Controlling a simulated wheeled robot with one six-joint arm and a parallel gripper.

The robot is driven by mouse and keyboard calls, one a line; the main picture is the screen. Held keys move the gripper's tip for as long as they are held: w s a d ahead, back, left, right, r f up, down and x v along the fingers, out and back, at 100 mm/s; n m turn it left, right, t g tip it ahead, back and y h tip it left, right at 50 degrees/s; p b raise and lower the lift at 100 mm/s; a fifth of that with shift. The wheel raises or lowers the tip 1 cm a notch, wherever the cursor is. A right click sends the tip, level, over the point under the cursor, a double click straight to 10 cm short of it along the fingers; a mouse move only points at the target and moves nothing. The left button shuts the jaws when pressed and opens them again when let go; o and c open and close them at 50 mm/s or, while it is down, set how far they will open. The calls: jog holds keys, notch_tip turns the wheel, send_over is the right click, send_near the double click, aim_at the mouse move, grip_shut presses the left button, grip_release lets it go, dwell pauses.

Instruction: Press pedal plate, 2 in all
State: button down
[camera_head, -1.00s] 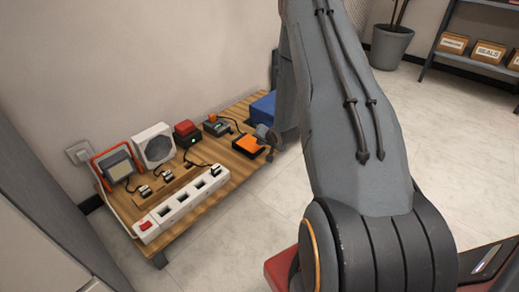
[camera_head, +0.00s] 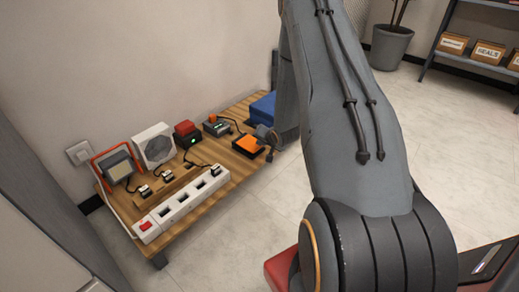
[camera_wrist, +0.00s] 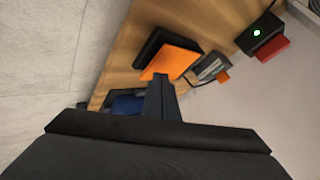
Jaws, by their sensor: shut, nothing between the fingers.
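The pedal plate, an orange plate on a black base (camera_head: 247,144), lies near the right front edge of the wooden table. In the wrist view, the orange plate (camera_wrist: 172,62) is just ahead of my fingertips. My gripper (camera_wrist: 159,80) is shut and empty, its dark fingers at the plate's near edge. I cannot tell whether they touch it. In the head view, my gripper (camera_head: 269,147) is small and dark beside the plate's right side, and my arm covers part of the area beyond it.
A dark device with a small display (camera_head: 216,127) and a red-topped box with a green light (camera_head: 187,134) stand left of the pedal. A white power strip (camera_head: 185,200) runs along the table's front. A blue box (camera_head: 263,106) is behind the pedal. The floor in front is clear.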

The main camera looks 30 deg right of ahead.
jog(key=shift+f, duration=0.1)
dwell(0.6)
jog(key=shift+f, duration=0.35)
jog(key=shift+f, duration=0.9)
dwell(1.1)
jog(key=shift+r, duration=0.1)
dwell(0.4)
jog(key=shift+r+p, duration=0.9)
jog(key=shift+r, duration=0.35)
jog(key=shift+r, duration=0.15)
notch_tip(320, 180, up, 5)
jog(key=p, duration=0.4)
dwell(0.3)
